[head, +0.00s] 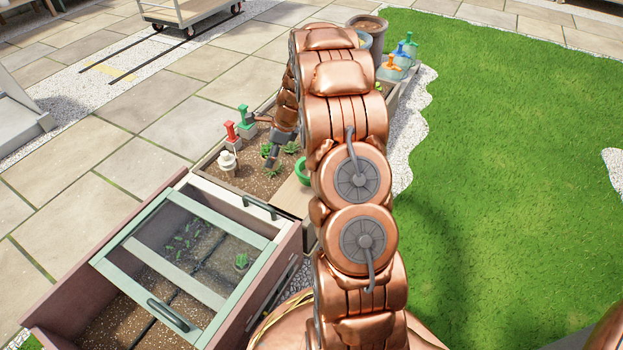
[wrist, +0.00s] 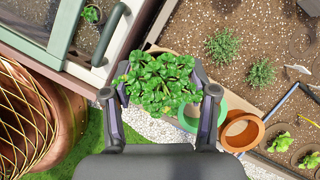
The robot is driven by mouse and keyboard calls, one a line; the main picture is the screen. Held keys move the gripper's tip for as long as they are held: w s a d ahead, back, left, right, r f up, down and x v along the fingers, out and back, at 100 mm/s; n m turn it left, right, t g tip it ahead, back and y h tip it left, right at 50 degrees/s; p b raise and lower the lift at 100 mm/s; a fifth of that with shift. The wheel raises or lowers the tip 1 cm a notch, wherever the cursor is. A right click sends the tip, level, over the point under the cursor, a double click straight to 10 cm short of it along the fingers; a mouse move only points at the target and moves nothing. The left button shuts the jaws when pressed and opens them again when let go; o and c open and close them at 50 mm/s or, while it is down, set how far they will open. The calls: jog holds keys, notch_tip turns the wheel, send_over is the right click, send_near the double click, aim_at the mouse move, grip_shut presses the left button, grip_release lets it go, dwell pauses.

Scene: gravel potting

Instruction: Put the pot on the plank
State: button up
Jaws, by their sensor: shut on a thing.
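My gripper (wrist: 162,108) is closed around a bushy green plant (wrist: 160,82) in the wrist view, one finger on each side. The leaves hide the pot beneath it, so I cannot tell its height above what lies below. In the head view my gripper (head: 271,158) is small and hangs over the planting bed; the held plant is hard to separate from the plants there. A tan board that looks like the plank (head: 289,198) lies at the near end of the bed, partly behind my arm.
A green pot (wrist: 214,106) and a terracotta pot (wrist: 240,131) stand beside the right finger. The cold frame (head: 183,199) with its glazed lid is at lower left. Red (head: 231,131) and green (head: 243,115) handled objects stand at the bed's far edge. Lawn (head: 500,150) lies open to the right.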

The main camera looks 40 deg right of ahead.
jog(key=s+d+f+m+b, duration=0.1)
jog(key=f+b, duration=0.1)
jog(key=f, duration=0.3)
jog(key=s+d+f+m+b, duration=0.1)
jog(key=s+f, duration=0.1)
jog(key=f, duration=0.3)
jog(key=s+d+f+m+t+b, duration=0.1)
jog(key=s+f+b, duration=0.1)
jog(key=f, duration=0.4)
jog(key=shift+s+d+m+h+b, duration=0.1)
jog(key=shift+d+m+h+b, duration=0.2)
jog(key=shift+d+h, duration=0.1)
jog(key=shift+r, duration=0.15)
jog(key=o, duration=1.2)
